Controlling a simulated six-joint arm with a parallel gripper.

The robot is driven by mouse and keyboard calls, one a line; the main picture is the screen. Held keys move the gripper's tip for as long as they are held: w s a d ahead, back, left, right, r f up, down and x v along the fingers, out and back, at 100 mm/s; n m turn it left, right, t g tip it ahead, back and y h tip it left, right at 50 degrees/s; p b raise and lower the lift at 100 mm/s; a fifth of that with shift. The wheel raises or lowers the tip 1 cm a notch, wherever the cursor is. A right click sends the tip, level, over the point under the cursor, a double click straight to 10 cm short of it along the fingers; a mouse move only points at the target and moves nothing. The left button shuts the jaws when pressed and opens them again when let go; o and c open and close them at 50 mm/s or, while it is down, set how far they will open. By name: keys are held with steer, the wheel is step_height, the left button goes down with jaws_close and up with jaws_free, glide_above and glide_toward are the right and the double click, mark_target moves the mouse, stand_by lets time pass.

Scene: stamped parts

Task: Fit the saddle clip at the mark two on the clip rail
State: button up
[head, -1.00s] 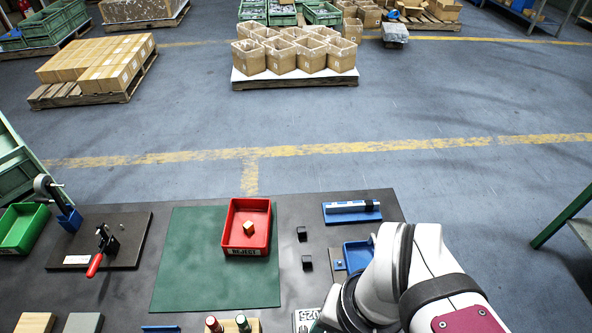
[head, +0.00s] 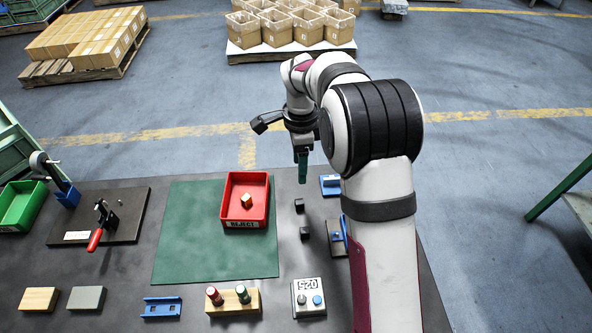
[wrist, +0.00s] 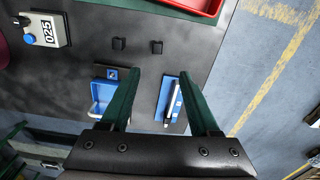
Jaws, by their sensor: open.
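My gripper (head: 302,168) is open and empty, high above the back right of the bench, with its green fingers pointing down. In the wrist view its two fingers (wrist: 159,78) stand wide apart. Between them, well below, lies a blue holder (wrist: 165,88) with a white, black-ended bar. A slotted blue channel piece (head: 162,307) lies at the front of the bench and looks like the clip rail; its marks are too small to read. I cannot tell which part is the saddle clip. A blue part on a plate (wrist: 103,92) is near the left finger.
A red bin (head: 246,218) holding a small block stands on the green mat (head: 190,250). Two black blocks (head: 300,206) sit right of it. A toggle clamp (head: 104,222), a peg block (head: 232,301) and a button box (head: 309,298) stand on the bench.

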mark_target(299, 202)
steer(key=f, duration=1.4)
steer(key=shift+s, duration=0.25)
jaws_close()
